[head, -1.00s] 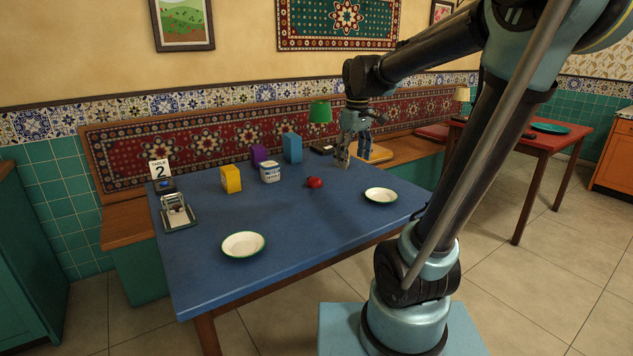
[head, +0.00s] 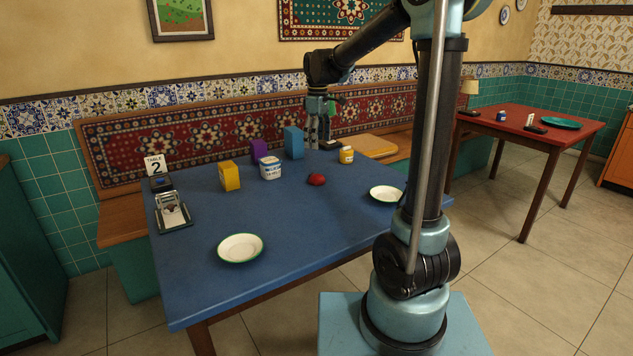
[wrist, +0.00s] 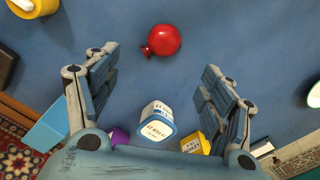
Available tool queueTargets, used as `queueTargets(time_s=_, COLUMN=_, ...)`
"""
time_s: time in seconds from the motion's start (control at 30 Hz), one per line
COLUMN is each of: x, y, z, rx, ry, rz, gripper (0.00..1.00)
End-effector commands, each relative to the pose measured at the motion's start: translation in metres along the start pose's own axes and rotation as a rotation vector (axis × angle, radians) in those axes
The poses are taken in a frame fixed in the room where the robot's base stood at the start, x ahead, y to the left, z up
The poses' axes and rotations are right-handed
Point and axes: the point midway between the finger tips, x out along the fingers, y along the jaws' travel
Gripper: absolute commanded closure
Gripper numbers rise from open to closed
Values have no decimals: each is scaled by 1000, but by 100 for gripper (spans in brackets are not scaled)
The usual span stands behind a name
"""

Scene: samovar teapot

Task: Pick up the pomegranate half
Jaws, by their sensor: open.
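The pomegranate half (head: 316,179) is a small round red thing lying on the blue table, right of the white tub. In the wrist view the pomegranate half (wrist: 165,41) shows its smooth red outer side and a small knob, at the top centre beyond the fingertips. My gripper (head: 318,143) is over the far side of the table, behind the pomegranate half and apart from it. In the wrist view my gripper (wrist: 160,72) has its two fingers wide apart, with nothing held between them.
A white-and-blue tub (head: 270,168), a yellow box (head: 229,176), a blue box (head: 293,143) and a purple box (head: 259,152) stand left of the pomegranate half. A yellow jar (head: 346,155) stands right of my gripper. Plates (head: 240,248) lie nearer. The table's middle front is clear.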

Motion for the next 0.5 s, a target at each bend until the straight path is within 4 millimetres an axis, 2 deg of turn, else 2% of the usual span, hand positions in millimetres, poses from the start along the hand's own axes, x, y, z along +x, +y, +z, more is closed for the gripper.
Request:
queueTargets(time_s=0.3, x=53, y=2, z=2, rx=5, ry=0, rz=0, gripper=25)
queueTargets(time_s=0.5, x=77, y=2, z=2, rx=5, ry=0, rz=0, gripper=25)
